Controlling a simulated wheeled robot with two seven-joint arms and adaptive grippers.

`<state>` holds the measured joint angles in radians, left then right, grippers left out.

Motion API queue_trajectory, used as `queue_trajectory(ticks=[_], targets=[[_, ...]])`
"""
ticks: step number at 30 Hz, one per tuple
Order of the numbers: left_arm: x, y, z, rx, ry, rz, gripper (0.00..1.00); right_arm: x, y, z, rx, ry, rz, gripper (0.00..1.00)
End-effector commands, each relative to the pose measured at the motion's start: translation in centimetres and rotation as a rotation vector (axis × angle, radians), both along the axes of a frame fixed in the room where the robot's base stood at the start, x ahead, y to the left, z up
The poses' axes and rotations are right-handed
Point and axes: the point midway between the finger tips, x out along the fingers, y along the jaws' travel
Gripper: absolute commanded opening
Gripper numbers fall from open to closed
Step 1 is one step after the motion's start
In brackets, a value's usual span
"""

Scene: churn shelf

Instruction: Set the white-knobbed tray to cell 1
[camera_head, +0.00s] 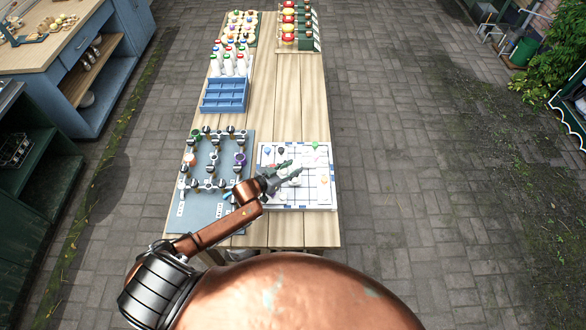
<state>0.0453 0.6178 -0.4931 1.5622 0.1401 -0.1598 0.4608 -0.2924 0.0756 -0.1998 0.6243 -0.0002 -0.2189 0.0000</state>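A white board with dark grid lines (318,194) lies at the near right of the long wooden table. Small coloured knobs stand on it: blue (267,151), dark (281,151) and green (315,145), among others. Pale pieces show near the board's middle, but I cannot tell which is the white-knobbed tray, nor which cell is cell 1. My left gripper (294,167) reaches over the board from the left, its two dark green fingers apart, and hides part of the board. I see nothing clearly held between them. My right gripper is out of view.
A grey panel (207,208) with several round fittings lies left of the board. Behind it stands a blue crate (224,96), with white bottles (228,66) beyond. Red and green items (298,29) stand at the far right. The table's middle strip (280,100) is clear.

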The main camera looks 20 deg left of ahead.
Motion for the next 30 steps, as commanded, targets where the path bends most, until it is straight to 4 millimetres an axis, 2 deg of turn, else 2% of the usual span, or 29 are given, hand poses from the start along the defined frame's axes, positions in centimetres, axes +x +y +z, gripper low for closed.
queue_trajectory(ticks=[7, 10, 13, 17, 24, 30], targets=[[0.0, -0.1, 0.0, 0.000, -0.001, -0.001, 0.39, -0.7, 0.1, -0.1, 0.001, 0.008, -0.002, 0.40], [0.0, 0.0, 0.1, 0.000, -0.001, -0.001, 0.39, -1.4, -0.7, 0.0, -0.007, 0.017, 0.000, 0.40], [-0.6, 0.3, 0.2, 0.002, -0.001, -0.001, 0.39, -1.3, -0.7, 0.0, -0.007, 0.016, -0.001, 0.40], [-2.5, 0.9, 1.0, 0.001, 0.000, -0.002, 0.39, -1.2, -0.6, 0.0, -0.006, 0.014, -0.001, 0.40], [-6.9, 2.5, 2.9, 0.002, 0.002, 0.000, 0.39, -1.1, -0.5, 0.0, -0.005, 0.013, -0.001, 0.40], [-9.5, 3.4, 4.1, 0.001, 0.001, -0.001, 0.39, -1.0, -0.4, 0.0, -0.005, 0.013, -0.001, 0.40]])
